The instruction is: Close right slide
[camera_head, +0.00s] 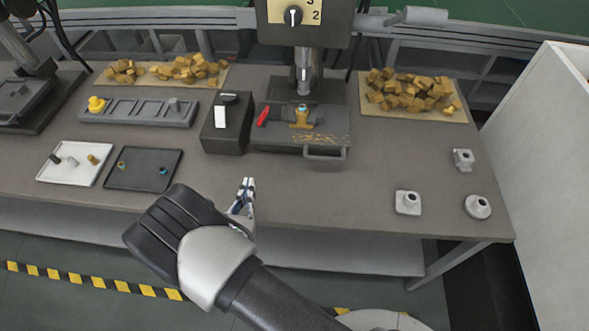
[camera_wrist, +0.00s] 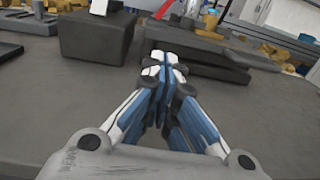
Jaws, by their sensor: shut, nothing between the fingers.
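A dark sliding plate (camera_head: 272,138) with a grey bar handle (camera_head: 325,155) at its front right sits under the machine's spindle (camera_head: 303,75). A brass fitting (camera_head: 301,118) stands on it, with brass chips beside it and a red lever (camera_head: 263,116) at its left. In the wrist view the slide shows partly at the upper right, and my fingers hide some of it. My gripper (camera_head: 247,184) is above the table's front edge, to the lower left of the slide and apart from it. The fingers are shut and empty; they also show in the wrist view (camera_wrist: 165,72).
A dark control box (camera_head: 226,125) stands left of the slide. A white tray (camera_head: 75,163) and a black tray (camera_head: 145,169) lie at the left front. Grey metal fittings (camera_head: 408,202) sit at the right. Brass pieces (camera_head: 410,92) lie on a mat behind. The table before the handle is clear.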

